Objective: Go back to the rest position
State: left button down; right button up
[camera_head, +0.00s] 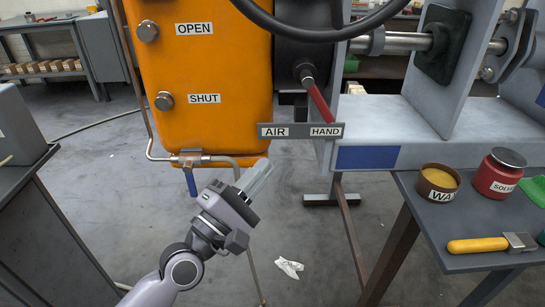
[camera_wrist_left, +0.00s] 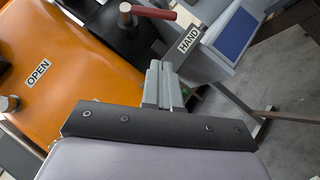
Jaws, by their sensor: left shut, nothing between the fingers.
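My left gripper (camera_head: 257,178) is in the lower middle of the head view, in front of and below the orange housing (camera_head: 205,75). Its fingers are together and hold nothing. In the left wrist view the shut fingers (camera_wrist_left: 163,85) point toward the grey plate marked HAND (camera_wrist_left: 188,41). I cannot tell whether they touch anything, but in the head view they look clear of the housing. My right gripper is not in either view.
The red-handled lever (camera_head: 318,103) points down at the AIR/HAND plate (camera_head: 300,131). A side table (camera_head: 445,225) at right holds a wax tin (camera_head: 439,182), a red solvent can (camera_head: 498,174) and a yellow-handled scraper (camera_head: 480,245). A grey bench (camera_head: 22,190) stands left. A white rag (camera_head: 289,267) lies on open floor.

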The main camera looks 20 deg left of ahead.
pick_arm(q)
jog(key=s+a+f+m+g+y, duration=0.25)
jog(key=s+f+m, duration=0.3)
jog(key=f, duration=0.35)
jog(key=s+a+f+m+g+y, duration=0.1)
jog(key=s+f+m+g+y, duration=0.1)
jog(key=s+f+m+g, duration=0.45)
jog(key=s+a+f+m+y, duration=0.1)
jog(key=s+f+m+y, duration=0.15)
jog(key=f+m, duration=0.65)
notch_tip(320, 180, up, 7)
jog(key=s+a+n+p, duration=0.1)
jog(key=s+a+p, duration=0.1)
jog(key=p, duration=1.1)
jog(key=shift+s+f+g+p, duration=0.15)
jog(key=shift+s+g+p, duration=0.15)
jog(key=shift+s+g, duration=0.1)
